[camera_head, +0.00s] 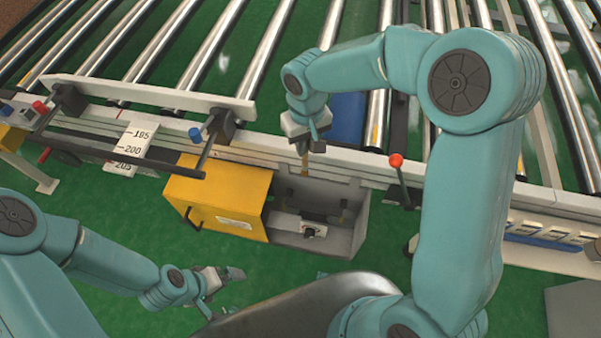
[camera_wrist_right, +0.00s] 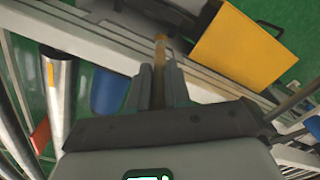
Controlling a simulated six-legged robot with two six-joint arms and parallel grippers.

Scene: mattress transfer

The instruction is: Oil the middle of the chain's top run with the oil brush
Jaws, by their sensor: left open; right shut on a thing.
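My right gripper (camera_head: 305,138) is shut on the oil brush (camera_head: 305,165), whose thin tan-brown end points down over the near rail, above the opened grey housing (camera_head: 345,235). In the right wrist view the brush (camera_wrist_right: 159,62) stands between the two fingers of the right gripper (camera_wrist_right: 160,88), its tip toward the rail. I cannot make out the chain in either view. I cannot tell whether the tip touches anything. My left gripper (camera_head: 222,284) is open and empty, low over the green floor in front of the yellow door.
The yellow door (camera_head: 218,200) stands open left of the housing and shows in the right wrist view (camera_wrist_right: 245,45). A red-knobbed lever (camera_head: 398,170) rises right of the housing. Metal rollers (camera_head: 205,55) fill the back. A blue roller (camera_head: 347,118) lies behind the right gripper.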

